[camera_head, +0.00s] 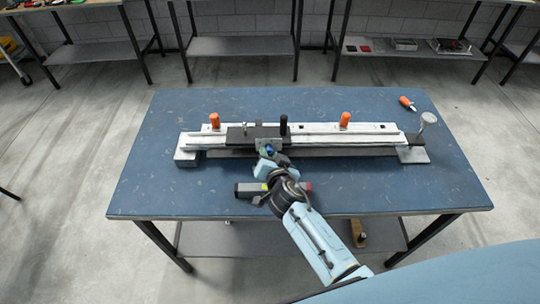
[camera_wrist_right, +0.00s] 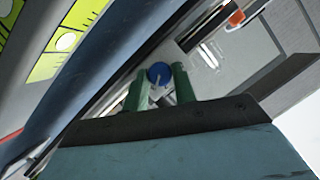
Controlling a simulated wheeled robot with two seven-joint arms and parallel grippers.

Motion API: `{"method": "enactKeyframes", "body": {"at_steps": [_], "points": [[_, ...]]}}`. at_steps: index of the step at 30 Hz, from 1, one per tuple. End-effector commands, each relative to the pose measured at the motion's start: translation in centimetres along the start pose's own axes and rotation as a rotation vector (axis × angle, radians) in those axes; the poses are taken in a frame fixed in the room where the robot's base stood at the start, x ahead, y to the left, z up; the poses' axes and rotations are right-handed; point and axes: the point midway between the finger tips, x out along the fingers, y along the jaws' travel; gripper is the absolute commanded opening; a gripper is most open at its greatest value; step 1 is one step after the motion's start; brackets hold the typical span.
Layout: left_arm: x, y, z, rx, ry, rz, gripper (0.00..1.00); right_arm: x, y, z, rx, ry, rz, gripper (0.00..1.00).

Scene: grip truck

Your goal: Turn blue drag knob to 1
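The blue knob (camera_wrist_right: 159,75) shows in the right wrist view between the two green fingertips of my right gripper (camera_wrist_right: 160,82). The fingers stand apart, one on each side of it. Their tips look very close to its sides, and I cannot tell whether they press on it. In the head view my right gripper (camera_head: 268,150) is at the front of the dark carriage on the long white rail fixture (camera_head: 330,140). The knob is mostly covered there. The numbers on the knob are too small to read. My left gripper is not in view.
The fixture lies across the blue table (camera_head: 160,190). Two orange knobs (camera_head: 215,121) (camera_head: 345,120) and a black upright handle (camera_head: 283,124) stand up from it. A loose orange-handled part (camera_head: 406,103) lies at the back right.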

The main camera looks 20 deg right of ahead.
Motion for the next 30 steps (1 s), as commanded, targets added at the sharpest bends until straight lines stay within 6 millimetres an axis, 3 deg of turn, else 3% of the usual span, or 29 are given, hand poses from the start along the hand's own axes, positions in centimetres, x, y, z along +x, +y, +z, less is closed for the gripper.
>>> {"method": "enactKeyframes", "body": {"at_steps": [5, 17, 30], "points": [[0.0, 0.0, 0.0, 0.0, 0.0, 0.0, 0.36, 0.0, 0.0, 0.0, 0.0, 0.0, 0.0, 0.04], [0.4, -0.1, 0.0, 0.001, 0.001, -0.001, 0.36, 0.0, -0.1, 0.1, -0.081, 0.0, 0.034, 0.04], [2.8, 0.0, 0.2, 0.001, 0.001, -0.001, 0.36, 0.1, -0.3, 0.3, -0.422, 0.0, 0.177, 0.04]]}}
